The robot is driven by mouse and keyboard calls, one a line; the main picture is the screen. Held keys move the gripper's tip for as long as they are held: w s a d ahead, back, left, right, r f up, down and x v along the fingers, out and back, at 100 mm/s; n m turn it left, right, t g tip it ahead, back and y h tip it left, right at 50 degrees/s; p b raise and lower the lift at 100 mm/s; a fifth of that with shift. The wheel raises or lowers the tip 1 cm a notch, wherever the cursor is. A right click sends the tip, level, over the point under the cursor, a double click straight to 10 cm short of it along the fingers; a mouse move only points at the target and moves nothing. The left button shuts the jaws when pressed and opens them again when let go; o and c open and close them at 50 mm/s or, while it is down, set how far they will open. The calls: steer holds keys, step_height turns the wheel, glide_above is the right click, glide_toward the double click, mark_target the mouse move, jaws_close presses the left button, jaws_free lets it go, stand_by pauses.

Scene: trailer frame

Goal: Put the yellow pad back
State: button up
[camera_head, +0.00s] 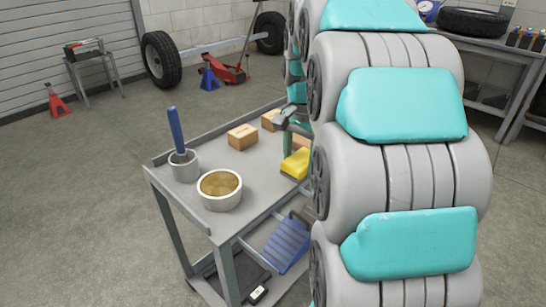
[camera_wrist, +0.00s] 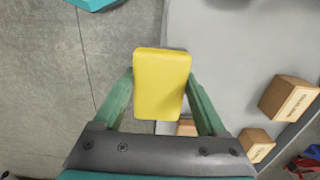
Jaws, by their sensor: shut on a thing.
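The yellow pad (camera_wrist: 161,84) is a rounded block between the two green fingers of my gripper (camera_wrist: 161,98) in the wrist view. The fingers touch its left and right sides. In the head view the pad (camera_head: 296,164) shows near the right side of the grey cart top (camera_head: 262,172), partly hidden behind my arm. My gripper (camera_head: 290,142) is also partly hidden there. I cannot tell whether the pad touches the cart top or is held just above it.
On the cart stand a round tub with brown contents (camera_head: 220,187), a grey cup with a blue-handled tool (camera_head: 183,163) and cardboard boxes (camera_head: 242,137). A blue ribbed item (camera_head: 277,243) lies on the lower shelf. The cart top's middle is clear. A workbench (camera_head: 490,47) stands at the back right.

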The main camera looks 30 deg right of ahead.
glide_above(274, 169)
steer(key=shift+f+p, duration=0.35)
steer(key=shift+f, duration=1.85)
steer(key=shift+f, duration=0.1)
steer(key=o, duration=1.2)
steer(key=shift+o, duration=0.2)
step_height(274, 169, up, 12)
steer(key=s+a+f+n, duration=0.4)
steer(key=s+f, duration=0.1)
steer(key=s, duration=0.6)
steer(key=s+a+f+n+g, duration=0.1)
steer(key=s+a+f+n, duration=0.4)
steer(key=s, duration=0.6)
steer(key=s+a+f+n, duration=0.5)
steer(key=s+f, duration=0.1)
steer(key=s, duration=0.5)
steer(key=shift+a+f+g, duration=0.2)
steer(key=shift+a+g, duration=0.05)
steer(key=shift+g, duration=0.05)
